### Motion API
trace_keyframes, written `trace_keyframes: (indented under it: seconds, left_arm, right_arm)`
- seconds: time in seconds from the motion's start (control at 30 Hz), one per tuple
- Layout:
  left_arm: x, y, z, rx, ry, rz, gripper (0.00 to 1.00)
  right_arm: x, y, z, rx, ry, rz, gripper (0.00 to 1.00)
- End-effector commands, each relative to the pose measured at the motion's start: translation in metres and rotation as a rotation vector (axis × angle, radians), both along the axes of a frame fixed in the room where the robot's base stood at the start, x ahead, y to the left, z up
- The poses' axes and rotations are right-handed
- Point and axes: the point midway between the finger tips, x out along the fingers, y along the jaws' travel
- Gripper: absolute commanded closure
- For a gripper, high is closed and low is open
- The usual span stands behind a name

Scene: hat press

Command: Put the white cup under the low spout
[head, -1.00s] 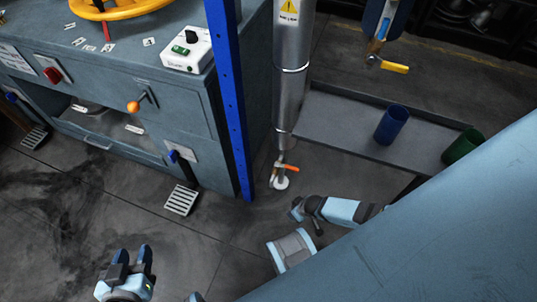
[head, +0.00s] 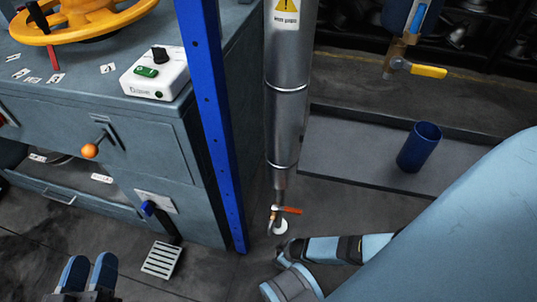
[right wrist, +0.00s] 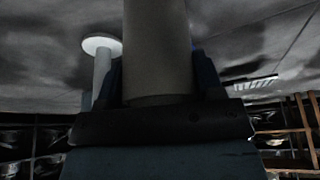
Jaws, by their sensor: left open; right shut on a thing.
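The low spout (head: 279,212) hangs at the foot of a silver pipe and has an orange handle. A small white disc (head: 281,229) is just below it near the floor. I cannot make out the right fingers in the head view. My left gripper (head: 90,268) is open and empty at the lower left.
A blue post (head: 212,120) stands left of the silver pipe (head: 285,110). A blue cup (head: 419,147) stands on a grey tray (head: 340,150) at the right, near a tap with a yellow handle (head: 428,71).

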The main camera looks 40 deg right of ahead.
Motion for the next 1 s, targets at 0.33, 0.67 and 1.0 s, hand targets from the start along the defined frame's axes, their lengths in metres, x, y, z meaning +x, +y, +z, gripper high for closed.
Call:
trace_keyframes:
  seconds: [0.33, 0.67, 1.0]
  left_arm:
    - [0.009, 0.004, -0.033, 0.118, -0.020, -0.026, 0.55]
    - [0.025, 0.014, -0.031, 0.233, -0.220, -0.006, 0.55]
    - [0.027, 0.015, -0.026, 0.247, -0.246, -0.002, 0.55]
  right_arm:
    - [0.034, 0.011, -0.019, 0.000, -0.001, 0.001, 0.65]
    - [0.061, 0.020, -0.042, 0.001, 0.000, -0.003, 0.65]
    - [0.065, 0.022, -0.042, 0.000, 0.000, -0.001, 0.65]
